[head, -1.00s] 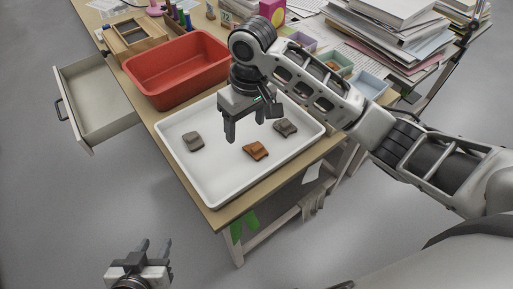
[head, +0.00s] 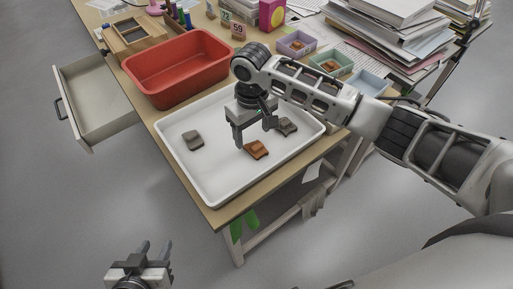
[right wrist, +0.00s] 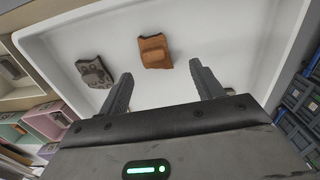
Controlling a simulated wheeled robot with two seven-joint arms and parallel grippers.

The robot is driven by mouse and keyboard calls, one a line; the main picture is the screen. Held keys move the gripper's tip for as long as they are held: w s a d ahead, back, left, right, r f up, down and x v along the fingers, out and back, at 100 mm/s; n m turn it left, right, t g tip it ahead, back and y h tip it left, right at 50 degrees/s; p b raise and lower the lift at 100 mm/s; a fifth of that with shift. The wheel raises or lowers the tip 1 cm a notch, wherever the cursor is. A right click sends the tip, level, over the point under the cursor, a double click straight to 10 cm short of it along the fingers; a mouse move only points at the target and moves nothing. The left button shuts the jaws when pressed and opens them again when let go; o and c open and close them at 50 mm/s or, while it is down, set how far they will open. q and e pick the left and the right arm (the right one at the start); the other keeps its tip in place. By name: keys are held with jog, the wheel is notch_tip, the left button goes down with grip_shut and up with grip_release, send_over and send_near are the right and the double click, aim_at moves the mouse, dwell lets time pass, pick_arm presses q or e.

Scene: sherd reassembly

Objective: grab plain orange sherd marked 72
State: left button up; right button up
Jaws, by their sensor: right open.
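The plain orange sherd (head: 257,150) lies in the white tray (head: 213,192); no number is legible on it. In the right wrist view the orange sherd (right wrist: 155,51) lies ahead of the fingertips, between their lines. My right gripper (head: 255,138) is open and empty above the tray, just behind the orange sherd; it also shows in the right wrist view (right wrist: 160,75). My left gripper (head: 155,246) is low at the front left, away from the table, with its fingers apart and nothing between them.
A dark patterned sherd (head: 286,126) lies close to my right gripper. A red bin (head: 177,70) stands behind the tray. Small pastel boxes (head: 331,62) and paper stacks (head: 385,25) are at the right. A drawer (head: 93,105) stands open.

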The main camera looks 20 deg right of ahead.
aim_at(257, 145)
jog(key=f, duration=0.2)
jog(key=d+f, duration=0.1)
jog(key=f, duration=0.1)
jog(key=shift+s, duration=0.25)
jog(key=shift+f, duration=0.5)
jog(key=c, duration=1.1)
